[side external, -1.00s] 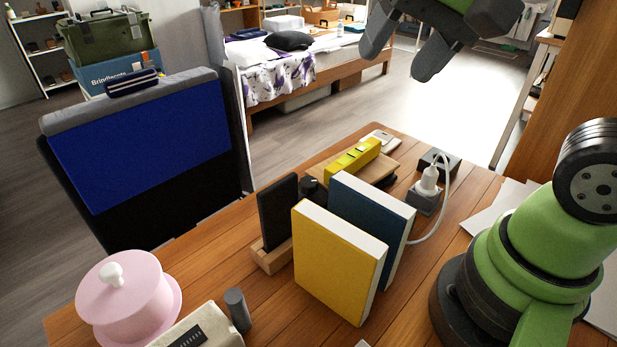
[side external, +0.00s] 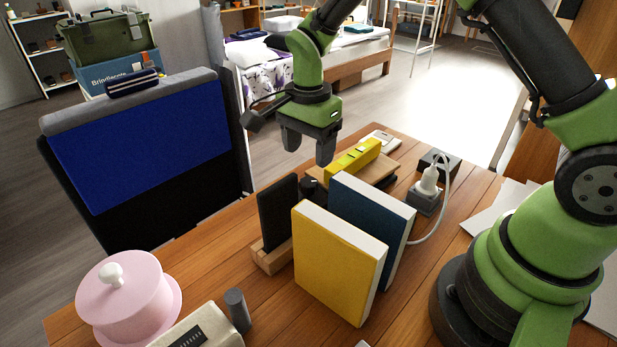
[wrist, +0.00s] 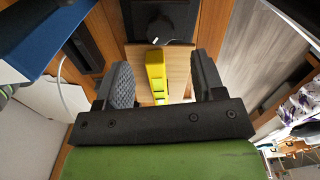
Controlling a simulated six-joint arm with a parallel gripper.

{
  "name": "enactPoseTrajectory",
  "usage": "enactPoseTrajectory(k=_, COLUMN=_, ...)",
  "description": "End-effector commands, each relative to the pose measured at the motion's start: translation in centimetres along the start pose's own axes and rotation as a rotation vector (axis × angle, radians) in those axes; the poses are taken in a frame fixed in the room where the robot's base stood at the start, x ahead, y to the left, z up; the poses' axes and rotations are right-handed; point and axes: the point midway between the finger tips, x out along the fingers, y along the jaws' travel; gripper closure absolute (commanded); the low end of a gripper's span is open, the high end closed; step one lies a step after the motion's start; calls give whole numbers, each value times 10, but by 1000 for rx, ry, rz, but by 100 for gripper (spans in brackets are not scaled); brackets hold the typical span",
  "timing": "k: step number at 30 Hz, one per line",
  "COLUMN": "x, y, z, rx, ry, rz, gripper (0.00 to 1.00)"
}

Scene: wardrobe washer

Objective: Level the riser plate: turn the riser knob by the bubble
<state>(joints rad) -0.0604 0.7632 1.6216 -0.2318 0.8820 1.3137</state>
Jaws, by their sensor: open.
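The riser plate (side external: 386,164) is a light wooden board with a yellow level (side external: 352,158) on it. The bubble is too small to read. A dark knob (side external: 309,187) sits at the plate's near left, partly hidden by the phone and the blue book. In the wrist view, the knob (wrist: 159,36) shows a white mark beyond the end of the level (wrist: 156,75). My gripper (side external: 308,152) is open and empty, pointing down above the left end of the level. Its fingers (wrist: 162,80) straddle the level's line in the wrist view, apart from the knob.
A yellow book (side external: 335,265) and a blue book (side external: 372,215) stand upright in front of the plate. A black phone (side external: 278,212) on a wooden stand is left of the knob. A white plug (side external: 428,180) with a looping cable is at right. A pink pot (side external: 125,295) stands front left.

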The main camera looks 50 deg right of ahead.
Motion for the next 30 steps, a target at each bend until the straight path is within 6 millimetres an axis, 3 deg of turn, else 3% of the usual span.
enactPoseTrajectory(k=3, x=25, y=1, z=0, rx=-1, ry=0, rz=6, gripper=37)
enactPoseTrajectory(k=10, x=60, y=0, z=0, rx=-1, ry=-1, rz=2, gripper=37)
enactPoseTrajectory(k=23, x=70, y=0, z=0, rx=-1, ry=-1, rz=-1, gripper=37)
enactPoseTrajectory(k=27, x=70, y=0, z=0, rx=-1, ry=-1, rz=-1, gripper=70)
enactPoseTrajectory(k=30, x=70, y=0, z=0, rx=-1, ry=-1, rz=-1, gripper=87)
